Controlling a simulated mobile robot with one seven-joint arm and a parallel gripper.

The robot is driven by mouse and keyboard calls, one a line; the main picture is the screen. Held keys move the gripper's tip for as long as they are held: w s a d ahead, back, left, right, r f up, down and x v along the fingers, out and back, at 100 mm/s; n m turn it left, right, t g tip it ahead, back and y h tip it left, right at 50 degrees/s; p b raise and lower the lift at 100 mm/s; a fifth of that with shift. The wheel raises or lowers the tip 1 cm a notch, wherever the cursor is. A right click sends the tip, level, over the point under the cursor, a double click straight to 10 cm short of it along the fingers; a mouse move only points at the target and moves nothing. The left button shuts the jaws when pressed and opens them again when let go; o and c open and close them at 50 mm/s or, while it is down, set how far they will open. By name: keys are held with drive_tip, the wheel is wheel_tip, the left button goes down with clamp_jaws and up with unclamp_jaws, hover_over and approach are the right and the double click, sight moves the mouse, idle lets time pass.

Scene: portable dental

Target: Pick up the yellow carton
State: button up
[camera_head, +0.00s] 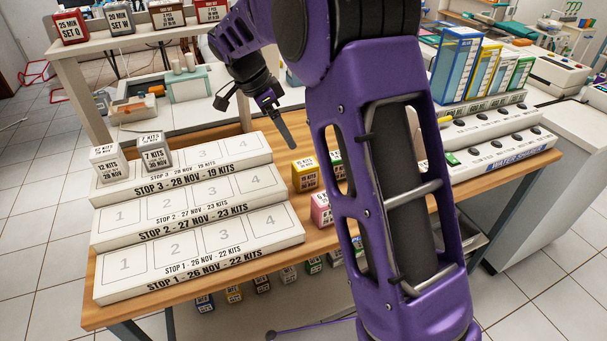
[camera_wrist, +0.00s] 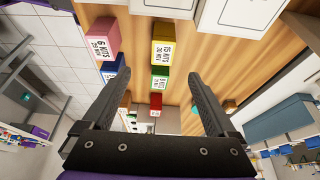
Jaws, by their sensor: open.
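The yellow carton (camera_head: 305,176) stands on the wooden table just right of the white stepped trays, with a printed white label on its front. It also shows in the wrist view (camera_wrist: 162,38), top centre, between and beyond the fingertips. My gripper (camera_head: 258,125) is above the table, up and left of the yellow carton, tilted with its fingers downward. In the wrist view (camera_wrist: 155,80) its two dark fingers are spread wide with nothing held between them. The gripper is apart from the carton.
A pink carton (camera_head: 321,209) stands near the yellow one, and a green carton (camera_head: 336,160) is close behind it, partly hidden by my arm. A white switch panel (camera_head: 500,145) lies at right.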

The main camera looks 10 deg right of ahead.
sight(303, 164)
drive_tip(key=b+x, duration=0.1)
drive_tip(key=x, duration=0.9)
drive_tip(key=shift+w, duration=0.1)
drive_tip(key=shift+w+x, duration=0.15)
drive_tip(key=shift+x, duration=1.3)
drive_tip(key=shift+w+x, duration=0.15)
drive_tip(key=shift+x, duration=1.3)
clamp_jaws()
